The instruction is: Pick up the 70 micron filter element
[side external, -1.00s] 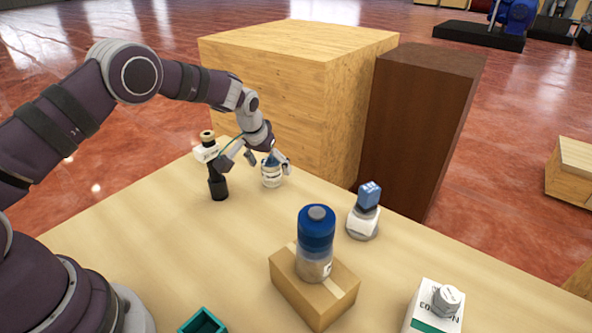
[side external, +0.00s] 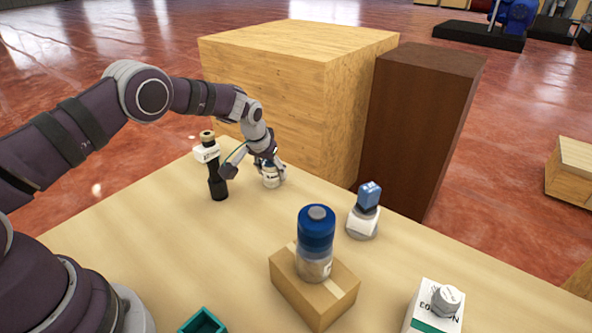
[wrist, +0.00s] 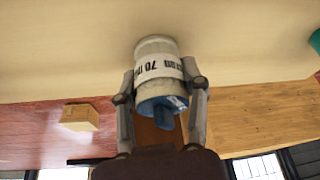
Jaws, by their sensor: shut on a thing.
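The filter element (wrist: 157,67) is a whitish cylinder with a blue top and a white label reading "70" upside down in the wrist view. In the side view it (side external: 271,179) stands on the table near the back edge, partly hidden by my fingers. My gripper (side external: 269,168) has come down over it from above. In the wrist view my gripper (wrist: 160,92) has one finger on each side of the element, shut on it. It looks upright, and I cannot tell any gap under it.
A blue-topped container (side external: 315,240) stands on a cardboard box (side external: 334,297). A white part with a blue top (side external: 364,217) is to the right. Large wooden blocks (side external: 290,60) stand behind the table.

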